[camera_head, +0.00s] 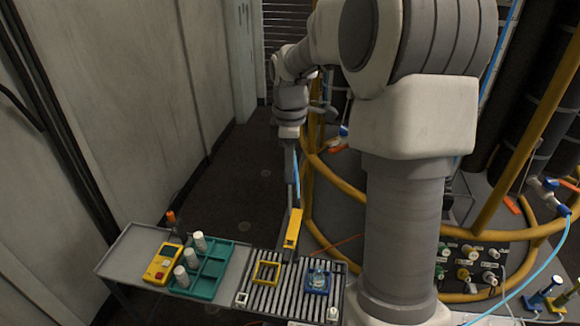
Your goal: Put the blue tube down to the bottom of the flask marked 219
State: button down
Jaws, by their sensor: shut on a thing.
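My gripper (290,243) hangs down over the slatted grey rack, with a yellow part on its lower end. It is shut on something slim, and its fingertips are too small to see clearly. A thin light-blue tube (297,178) runs upright along the right side of the gripper; its lower end is hidden. A clear flask (318,277) stands in a blue square holder (318,290) on the rack, to the right of and below the gripper in the picture. Any number on the flask is too small to read.
The slatted rack (282,302) also carries an empty-looking yellow frame (256,281) and small white pieces. Left of it are a green tray (213,276) with white cylinders and a yellow meter (163,264). A yellow railing (349,229) stands behind, to the right.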

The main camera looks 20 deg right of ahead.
jog(key=shift+r+p, duration=2.85)
jog(key=shift+r, duration=0.8)
jog(key=shift+f, duration=0.15)
jog(key=d+f+b, duration=0.3)
jog(key=f+b, duration=0.3)
jog(key=f, duration=0.5)
jog(key=s+d+f+b, duration=0.1)
jog(key=d+f+b, duration=0.2)
jog(key=f+b, duration=0.4)
jog(key=d+f+b, duration=0.4)
jog(key=f+b, duration=0.3)
jog(key=f, duration=0.9)
jog(key=shift+s+f, duration=0.2)
jog(key=shift+s, duration=0.2)
jog(key=shift+f, duration=0.15)
jog(key=shift+f, duration=0.3)
jog(key=shift+f+b, duration=0.75)
jog(key=shift+f, duration=0.15)
